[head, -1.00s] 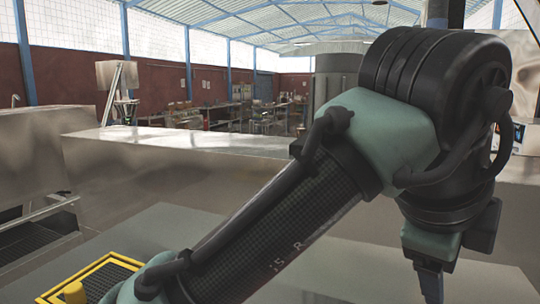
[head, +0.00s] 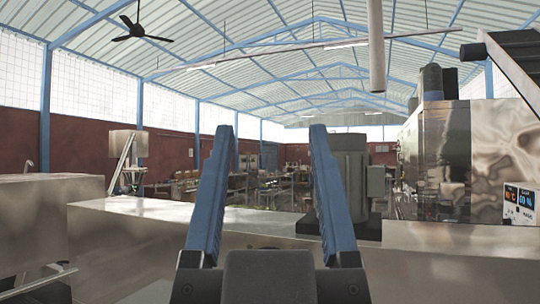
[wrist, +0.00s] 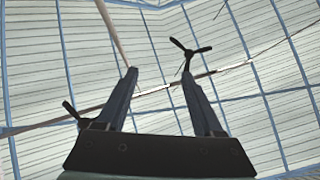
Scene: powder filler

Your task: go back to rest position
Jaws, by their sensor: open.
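My gripper (head: 268,140) stands upright in the lower middle of the head view, its two blue fingers spread wide apart. It is open, with nothing between the fingers. In the wrist view my gripper (wrist: 160,76) also shows open and empty, with the ceiling behind it. The rest of my arm is hidden below the head view's lower edge.
A steel counter (head: 150,208) runs across the front. At the right stands a steel machine (head: 450,150) with a small display (head: 519,205). A grey cylindrical tank (head: 348,175) stands behind the gripper. Ceiling fans (wrist: 189,52) hang high above; the air around the fingers looks clear.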

